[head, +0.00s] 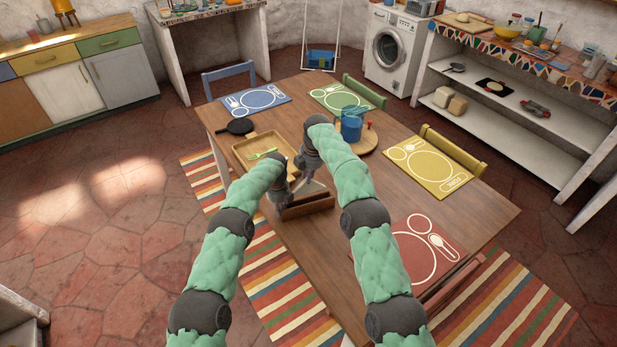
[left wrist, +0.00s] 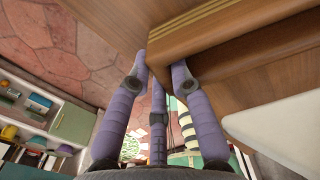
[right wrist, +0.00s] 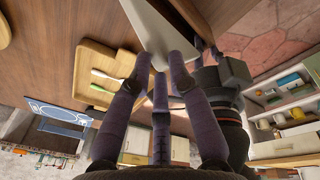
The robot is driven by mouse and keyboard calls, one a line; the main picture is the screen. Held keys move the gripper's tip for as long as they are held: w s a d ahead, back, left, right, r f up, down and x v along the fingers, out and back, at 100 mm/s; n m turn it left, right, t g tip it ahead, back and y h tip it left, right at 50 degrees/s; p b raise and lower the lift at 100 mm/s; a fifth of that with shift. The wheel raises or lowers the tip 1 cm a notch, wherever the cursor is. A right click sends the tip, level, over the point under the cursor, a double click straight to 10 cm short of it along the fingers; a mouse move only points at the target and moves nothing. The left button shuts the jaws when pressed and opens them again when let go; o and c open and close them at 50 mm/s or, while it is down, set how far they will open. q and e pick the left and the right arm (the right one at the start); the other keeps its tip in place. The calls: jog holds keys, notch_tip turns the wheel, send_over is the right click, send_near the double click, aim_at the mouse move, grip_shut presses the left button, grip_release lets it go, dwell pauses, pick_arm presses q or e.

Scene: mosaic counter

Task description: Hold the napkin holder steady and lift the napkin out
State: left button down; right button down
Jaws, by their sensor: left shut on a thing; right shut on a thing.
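The brown wooden napkin holder (head: 308,208) stands on the table near its front left edge. In the left wrist view, the holder (left wrist: 235,35) is close, with its corner between my left fingers. My left gripper (head: 282,203) is shut on that end of the holder. The pale napkin (head: 312,188) shows above the holder's wall. In the right wrist view, the napkin (right wrist: 160,28) runs into my right fingers. My right gripper (head: 306,176) is shut on the napkin's upper edge, above the holder. The napkin's lower edge is hidden.
A wooden tray (head: 243,147) with a green-handled utensil lies just behind the grippers. A red placemat (head: 428,248) lies to the right.

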pick_arm(q)
jog(key=c, duration=1)
grip_release()
jog(key=shift+c, duration=0.2)
jog(key=shift+w+d+r, duration=0.1)
jog(key=shift+r, duration=0.4)
pick_arm(e)
jog(key=shift+s+a+f, duration=0.1)
pick_arm(q)
notch_tip(320, 180, up, 11)
jog(key=shift+f, duration=0.1)
